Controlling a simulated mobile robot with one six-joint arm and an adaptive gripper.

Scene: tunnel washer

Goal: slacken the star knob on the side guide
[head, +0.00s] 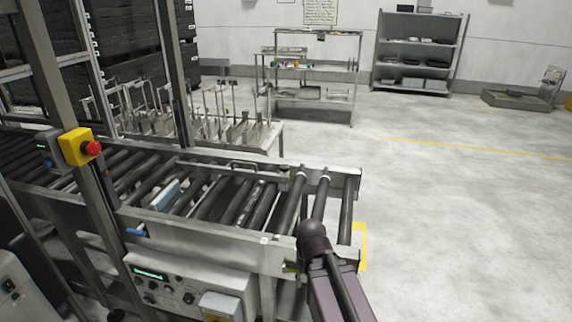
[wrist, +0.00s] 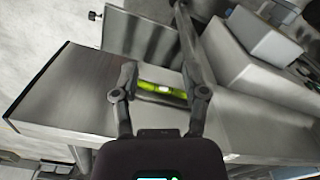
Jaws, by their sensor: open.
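In the wrist view my gripper (wrist: 156,42) is open, its two fingers apart over a grey metal surface (wrist: 75,95). A yellow-green bar with a pale middle (wrist: 160,90) shows between the fingers; I cannot tell whether they touch it. A small dark knob-like piece (wrist: 93,15) on a thin stem shows at the upper left, apart from the fingers. I cannot tell whether it is the star knob. In the head view my arm reaches the near end of the roller conveyor (head: 200,234), and my gripper cannot be made out there.
A yellow box with a red button (head: 78,147) is on a post at the left. A control panel (head: 170,290) sits under the conveyor. A rack of upright metal pieces (head: 262,137) stands behind it. The floor (head: 460,220) at right is clear.

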